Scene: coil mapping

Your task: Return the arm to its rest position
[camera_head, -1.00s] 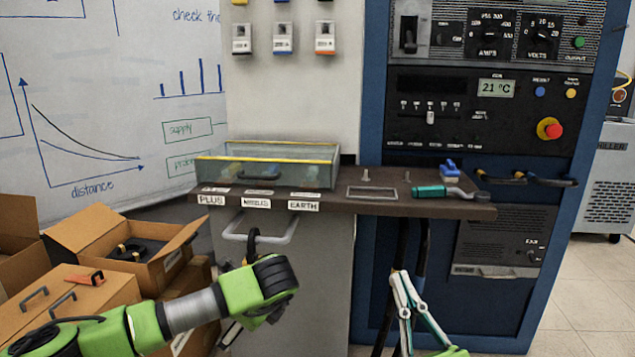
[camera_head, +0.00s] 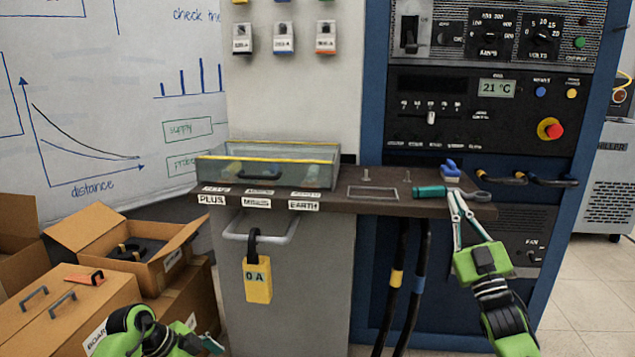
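My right gripper (camera_head: 457,192) reaches up from the lower right. Its slim fingers lie close together in front of the shelf's front edge, overlapping a teal-handled tool (camera_head: 430,191) in the picture. I cannot tell whether they touch it or whether any gap is left between the tips. My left arm (camera_head: 140,330) is folded low at the bottom left. What may be its gripper (camera_head: 205,342) shows only in part, and its fingers are unclear.
The shelf (camera_head: 335,203) bears a glass tank (camera_head: 325,178) and a blue object (camera_head: 450,170). A yellow "0 A" meter (camera_head: 258,285) hangs from the grey handle (camera_head: 287,235). Open cardboard boxes (camera_head: 90,222) stand at left. The blue cabinet (camera_head: 372,130) stands behind the shelf.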

